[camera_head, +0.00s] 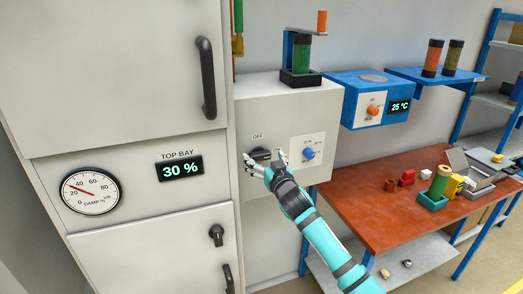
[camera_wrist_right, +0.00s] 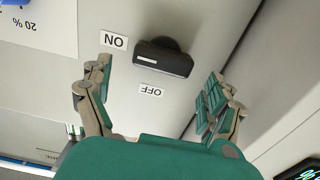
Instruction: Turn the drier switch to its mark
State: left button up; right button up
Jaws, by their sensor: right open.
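The drier switch (camera_head: 261,154) is a black bar handle on the front of the pale grey box, below an OFF label (camera_head: 257,137). In the right wrist view, turned upside down, the switch (camera_wrist_right: 163,60) has its bar lying nearly left to right. An ON label (camera_wrist_right: 114,40) is off its left end and the OFF label (camera_wrist_right: 152,90) is below it. My right gripper (camera_head: 265,163) is open in front of the switch. In the wrist view its fingers (camera_wrist_right: 160,75) are on either side of the bar, with gaps visible. My left gripper is out of view.
A blue knob (camera_head: 308,153) on a white percent panel sits close right of my right gripper. A blue unit (camera_head: 360,105) has an orange knob. The grey cabinet (camera_head: 130,225) stands left, with protruding handles. A red-brown bench (camera_head: 365,205) with loose parts is at right.

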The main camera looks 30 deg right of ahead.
jog(key=shift+x, duration=1.25)
jog(key=shift+w, duration=0.1)
jog(key=c, duration=1.2)
